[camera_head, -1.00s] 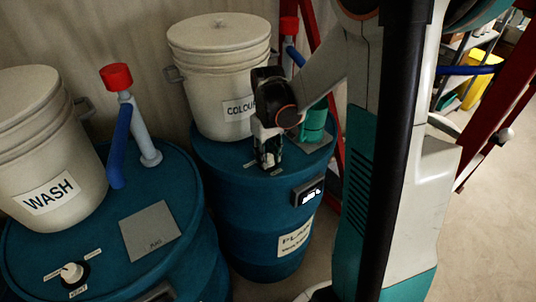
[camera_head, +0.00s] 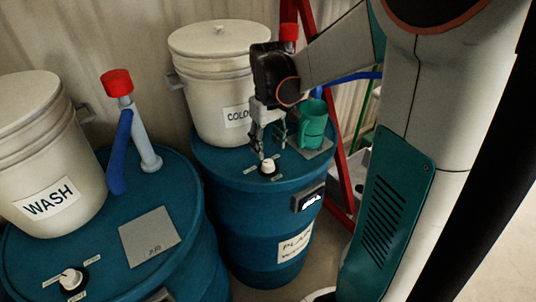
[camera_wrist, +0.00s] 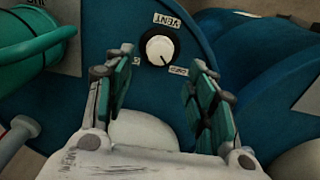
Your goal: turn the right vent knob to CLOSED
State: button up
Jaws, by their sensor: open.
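The right vent knob (camera_head: 268,166) is a small white dial on a black base, on top of the right blue drum (camera_head: 228,165). In the wrist view the knob (camera_wrist: 159,49) shows between and beyond my fingertips, with an upside-down VENT label above it. A small label lies at its lower right; its word is too small to read surely, as is the knob's exact setting. My gripper (camera_head: 268,146) is open and empty, just above the knob and apart from it. It also shows in the wrist view (camera_wrist: 162,58), with teal pads spread apart.
A white COLOUR bucket (camera_head: 220,85) stands behind the knob. A green jug (camera_head: 313,122) sits on a grey plate close to its right. The left drum (camera_head: 190,215) carries the WASH bucket (camera_head: 45,155), a red-capped pipe (camera_head: 140,120) and another knob (camera_head: 71,279).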

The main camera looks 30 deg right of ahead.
jog(key=shift+r, duration=2.45)
